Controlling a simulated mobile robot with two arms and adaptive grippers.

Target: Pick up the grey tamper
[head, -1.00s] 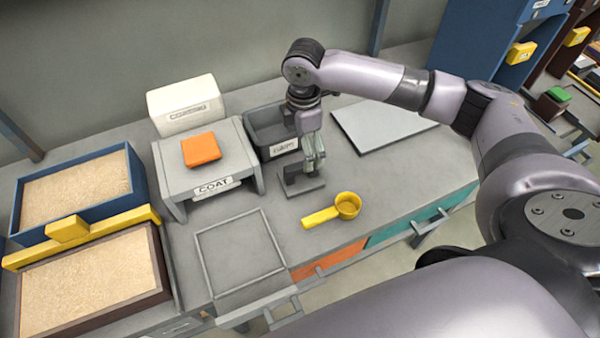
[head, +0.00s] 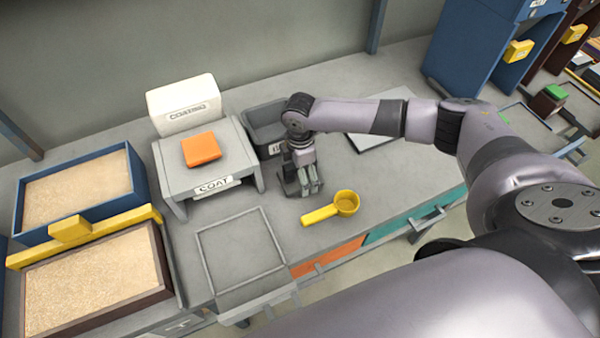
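The grey tamper (head: 289,187) stands on the grey bench, left of the yellow scoop. Its flat base shows at the left of my fingers, and most of the rest of it is hidden behind my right gripper. My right gripper (head: 311,183) points down at the tamper, with its fingers low beside or in front of it. I cannot tell whether the fingers touch the tamper or how far apart they are. My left gripper is not in view.
A yellow scoop (head: 346,203) lies close to my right gripper. A dark grey bin (head: 263,118) stands behind it. A grey stand (head: 207,169) labelled COAT holds an orange block (head: 201,149). A square frame (head: 240,250) lies in front. Sand-filled trays (head: 134,169) are at the left.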

